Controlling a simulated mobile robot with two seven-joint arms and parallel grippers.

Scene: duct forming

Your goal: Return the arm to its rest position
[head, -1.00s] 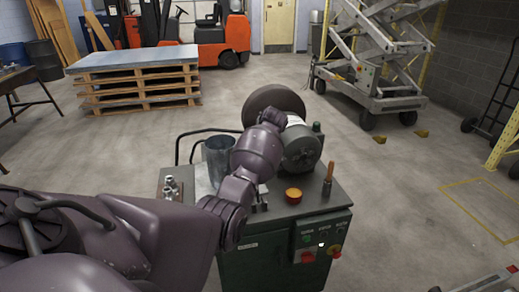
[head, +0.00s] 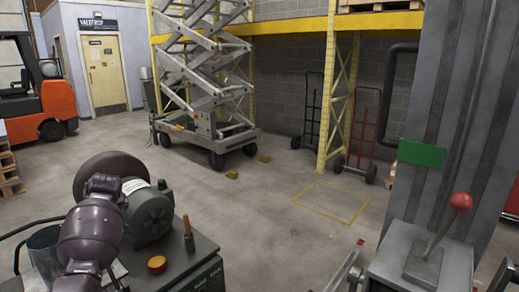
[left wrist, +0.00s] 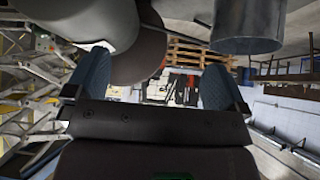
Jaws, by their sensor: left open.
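My left arm (head: 88,238) comes in from the lower left in the head view and reaches over a bench machine. Its fingertips are hidden there. In the left wrist view my left gripper (left wrist: 152,82) shows two blue fingers spread wide, with nothing between them. My right gripper is in neither view.
The machine has a grey motor (head: 150,215), a dark round wheel, an orange button (head: 157,264) and a wooden-handled tool (head: 188,234). A metal cylinder (left wrist: 248,25) is close by the right finger in the wrist view. A grey column machine with a red-knobbed lever (head: 461,201) stands at right.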

